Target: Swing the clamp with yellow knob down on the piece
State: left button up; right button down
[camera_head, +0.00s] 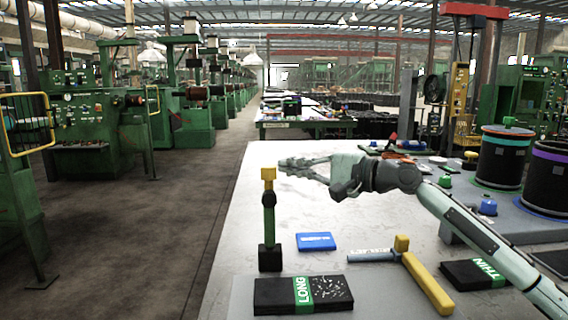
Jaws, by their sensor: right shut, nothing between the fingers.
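The clamp with yellow knob (268,212) stands upright near the left edge of the table, its green arm rising from a black base. Its yellow knob (268,173) is at the top. My right gripper (281,167) comes in from the right, with its fingers shut and empty. The fingertips are close beside the knob's upper right side; I cannot tell whether they touch it. Which item is the piece is not clear. A black block with a green LONG label (303,293) lies in front of the clamp base. My left gripper is not in view.
A blue flat box (316,241) lies right of the clamp. A yellow-handled tool with a grey bar (427,283) and a black THIN block (473,273) lie further right. Black drums (502,160) stand at the back right. The table (232,225) is clear behind the clamp.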

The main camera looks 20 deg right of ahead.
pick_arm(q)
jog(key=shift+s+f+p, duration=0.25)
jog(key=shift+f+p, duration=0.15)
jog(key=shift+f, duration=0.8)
pick_arm(e)
jog(key=shift+s+a+r, duration=0.15)
jog(key=shift+s+a, duration=1.15)
jog(key=shift+s, duration=0.1)
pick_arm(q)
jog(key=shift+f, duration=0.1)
pick_arm(e)
jog(key=shift+s, duration=0.1)
